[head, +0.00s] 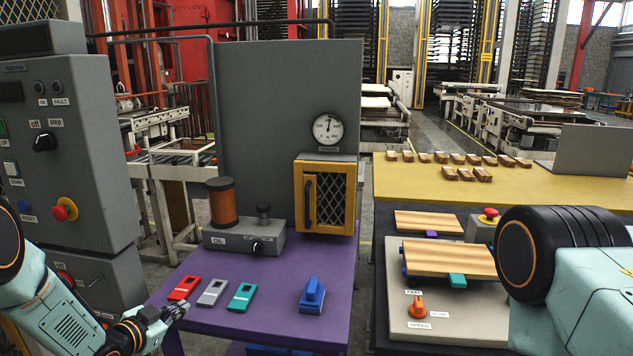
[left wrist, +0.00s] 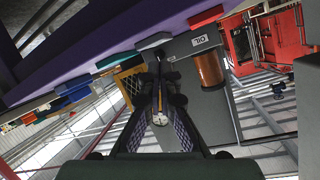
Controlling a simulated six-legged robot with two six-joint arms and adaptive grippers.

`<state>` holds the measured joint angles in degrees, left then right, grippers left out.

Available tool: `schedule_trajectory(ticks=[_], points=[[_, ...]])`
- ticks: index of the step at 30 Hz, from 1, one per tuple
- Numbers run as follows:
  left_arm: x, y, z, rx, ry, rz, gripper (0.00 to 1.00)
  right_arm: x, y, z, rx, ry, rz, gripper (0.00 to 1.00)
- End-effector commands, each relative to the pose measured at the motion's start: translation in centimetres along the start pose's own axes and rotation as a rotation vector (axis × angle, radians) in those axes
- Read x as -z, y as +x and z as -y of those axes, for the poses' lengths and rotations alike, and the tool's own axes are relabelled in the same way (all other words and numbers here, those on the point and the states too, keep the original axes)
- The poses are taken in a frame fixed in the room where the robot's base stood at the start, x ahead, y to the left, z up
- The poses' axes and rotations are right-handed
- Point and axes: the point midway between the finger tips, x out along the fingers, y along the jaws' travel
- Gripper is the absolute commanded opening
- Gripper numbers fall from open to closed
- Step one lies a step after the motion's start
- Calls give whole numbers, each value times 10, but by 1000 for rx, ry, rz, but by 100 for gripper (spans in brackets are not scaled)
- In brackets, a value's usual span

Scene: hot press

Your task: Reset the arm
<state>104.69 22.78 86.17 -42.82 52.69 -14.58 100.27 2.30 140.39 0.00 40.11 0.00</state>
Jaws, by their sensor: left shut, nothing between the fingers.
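My left gripper (head: 170,311) is at the lower left of the head view, over the left edge of the purple table (head: 262,326). It is shut and empty; its closed fingers also show in the left wrist view (left wrist: 159,85). A red block (head: 185,288), a grey block (head: 212,293) and a teal block (head: 242,297) lie in a row on the table, just right of the gripper. A blue stamp-like object (head: 312,296) sits further right. My right arm fills the right edge of the head view, but its gripper does not show.
A grey control cabinet (head: 75,150) stands at left. An oil unit (head: 243,236) and a yellow-framed door (head: 324,195) stand behind the blocks. At right, a yellow table (head: 520,190) bears several wooden pieces, and a grey panel (head: 440,318) holds a wooden board (head: 450,259). The purple table's front is clear.

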Motion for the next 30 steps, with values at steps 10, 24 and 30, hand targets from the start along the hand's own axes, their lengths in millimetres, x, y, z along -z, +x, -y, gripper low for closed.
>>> schedule_trajectory(ticks=[10,24,30], points=[[-137,-93,-166,-42,-487,514,0,0,28,0,0,0,0,40],[-231,-313,-316,-16,-672,1191,0,0,71,0,0,0,0,40],[-242,-329,-332,-52,-624,1238,0,0,85,-1,0,0,0,40]])
